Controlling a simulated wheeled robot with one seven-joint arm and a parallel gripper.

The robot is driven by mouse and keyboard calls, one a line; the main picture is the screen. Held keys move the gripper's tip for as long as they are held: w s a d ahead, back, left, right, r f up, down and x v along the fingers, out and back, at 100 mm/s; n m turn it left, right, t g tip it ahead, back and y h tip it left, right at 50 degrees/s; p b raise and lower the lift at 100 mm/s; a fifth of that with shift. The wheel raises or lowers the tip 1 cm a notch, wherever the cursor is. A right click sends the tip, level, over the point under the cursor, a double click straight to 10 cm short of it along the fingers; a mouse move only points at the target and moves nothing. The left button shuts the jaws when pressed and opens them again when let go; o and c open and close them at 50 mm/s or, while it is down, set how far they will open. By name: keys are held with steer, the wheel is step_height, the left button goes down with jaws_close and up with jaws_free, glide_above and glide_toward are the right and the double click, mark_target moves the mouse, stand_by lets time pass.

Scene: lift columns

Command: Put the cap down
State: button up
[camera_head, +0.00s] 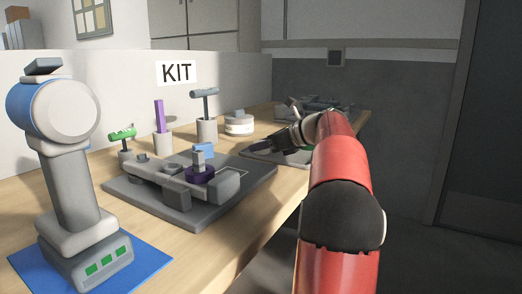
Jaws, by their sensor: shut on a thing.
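My red arm reaches in from the lower right, and my gripper (284,138) is over the right part of the wooden bench. It is shut on a small dark piece (261,143), which seems to be the cap. The piece sticks out to the left of the fingers, above a dark grey board (260,154). It is small and dim, so I cannot tell whether it touches the board. My wrist hides part of that board.
A grey fixture plate (140,190) with a purple ring (200,174) lies mid-bench. A blue and grey column device (75,180) stands front left on a blue mat (150,262). Holders with a green tool (122,134), purple bar (160,115) and hammer-like tool (205,93) stand behind.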

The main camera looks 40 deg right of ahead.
steer(key=o, duration=0.8)
steer(key=shift+c, duration=0.2)
steer(key=p+v, duration=0.1)
steer(key=v, duration=1.1)
steer(key=shift+r, duration=0.1)
steer(key=shift+d, duration=0.1)
steer(key=shift+s, duration=0.1)
